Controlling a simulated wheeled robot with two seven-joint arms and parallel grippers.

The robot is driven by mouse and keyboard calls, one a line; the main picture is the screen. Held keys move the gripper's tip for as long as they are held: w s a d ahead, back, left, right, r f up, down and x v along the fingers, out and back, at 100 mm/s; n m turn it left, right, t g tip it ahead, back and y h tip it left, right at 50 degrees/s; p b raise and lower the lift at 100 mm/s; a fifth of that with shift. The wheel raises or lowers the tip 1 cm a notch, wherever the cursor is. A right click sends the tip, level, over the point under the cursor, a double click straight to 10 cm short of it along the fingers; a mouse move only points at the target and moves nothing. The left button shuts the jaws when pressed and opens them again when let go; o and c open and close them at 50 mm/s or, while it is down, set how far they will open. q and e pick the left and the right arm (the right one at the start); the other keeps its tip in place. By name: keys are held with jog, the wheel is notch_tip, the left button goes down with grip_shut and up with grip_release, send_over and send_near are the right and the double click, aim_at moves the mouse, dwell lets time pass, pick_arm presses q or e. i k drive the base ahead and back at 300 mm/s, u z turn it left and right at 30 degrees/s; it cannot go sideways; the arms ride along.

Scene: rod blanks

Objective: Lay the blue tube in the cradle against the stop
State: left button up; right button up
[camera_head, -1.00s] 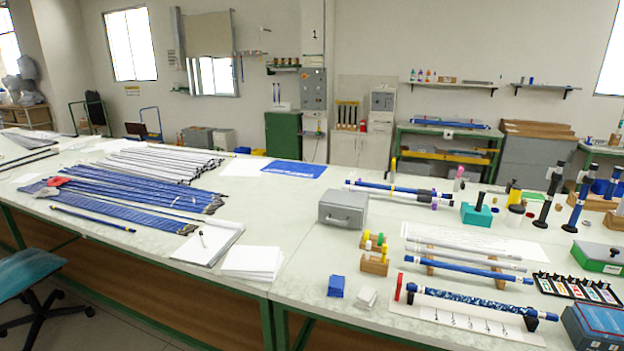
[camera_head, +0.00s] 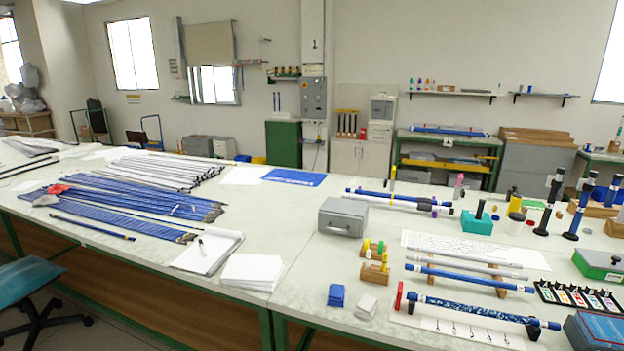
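A plain blue tube (camera_head: 470,278) lies across wooden rests at the right of the bench, beside paler rods (camera_head: 466,257). In front of it, a blue-and-white patterned tube (camera_head: 480,311) lies over a white board with written marks (camera_head: 455,331). A red upright piece (camera_head: 398,296), which looks like a stop, stands at the board's left end, close to the patterned tube's left end. A black support (camera_head: 533,328) is under the tube's right end. I cannot tell whether tube and red piece touch. Neither of my grippers is in view.
A case of small coloured items (camera_head: 578,297) and a blue box (camera_head: 597,326) crowd the right. Bundled blue rods (camera_head: 140,205) cover the left bench.

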aim_at(523, 320)
jog(key=u, duration=3.05)
jog(key=k, duration=2.4)
jog(key=z, duration=1.9)
